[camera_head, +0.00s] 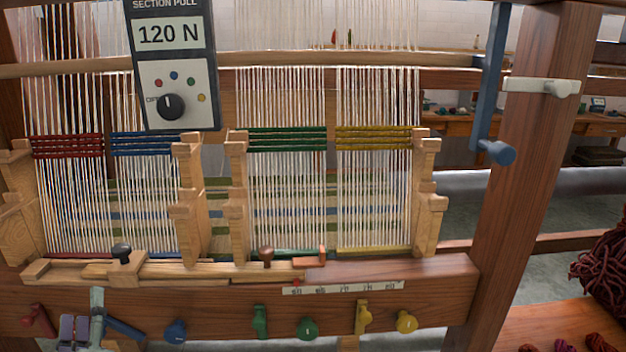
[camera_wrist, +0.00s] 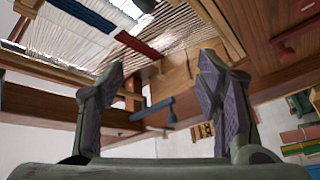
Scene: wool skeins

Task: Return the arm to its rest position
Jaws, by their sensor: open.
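My gripper (camera_wrist: 162,72) is open in the wrist view, its two grey-purple padded fingers standing wide apart. Nothing is held between them. Beyond the fingers a blue handle (camera_wrist: 160,108) and the underside of the wooden loom show, apart from the pads. In the head view, what look like my purple fingertips (camera_head: 74,327) show at the lower left, in front of the loom's front beam (camera_head: 230,300). They are beside a blue lever (camera_head: 124,328) and a red knob (camera_head: 38,319). The rest of my arm is out of view.
The loom carries white warp threads with red, blue, green and yellow bands. A box reading 120 N (camera_head: 172,60) hangs in front. Several coloured knobs stick out along the beam. A wooden post (camera_head: 515,170) and dark red wool (camera_head: 603,265) stand at the right.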

